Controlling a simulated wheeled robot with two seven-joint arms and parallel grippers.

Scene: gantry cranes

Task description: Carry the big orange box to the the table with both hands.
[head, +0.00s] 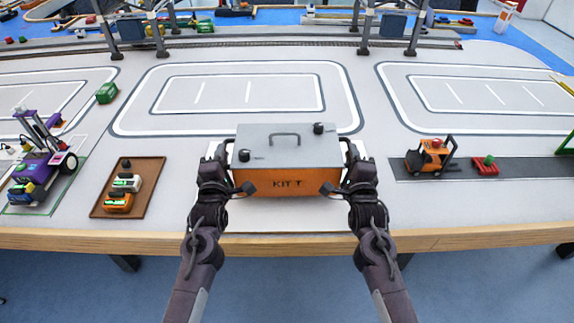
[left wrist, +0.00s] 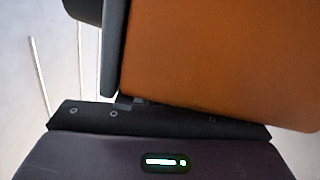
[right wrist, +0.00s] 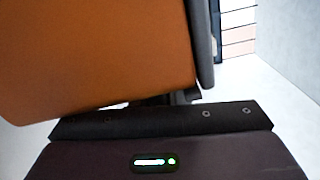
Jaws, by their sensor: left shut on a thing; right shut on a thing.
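The big orange box (head: 290,184) has a grey lid with a handle and two black knobs, and "KIT T" on its front. It is at the front middle of the table (head: 440,238); whether it touches the top I cannot tell. My left gripper (head: 231,170) is shut on its left side and my right gripper (head: 345,170) on its right side. The box's orange wall fills much of the left wrist view (left wrist: 220,60) and the right wrist view (right wrist: 100,60). The fingertips are partly hidden by the box.
Left of the box are a brown tray (head: 97,207) with small vehicles and a purple machine (head: 38,170). Right are an orange forklift (head: 431,157) and a red pallet (head: 484,167). Gantry cranes (head: 393,27) stand behind. The marked area behind the box is clear.

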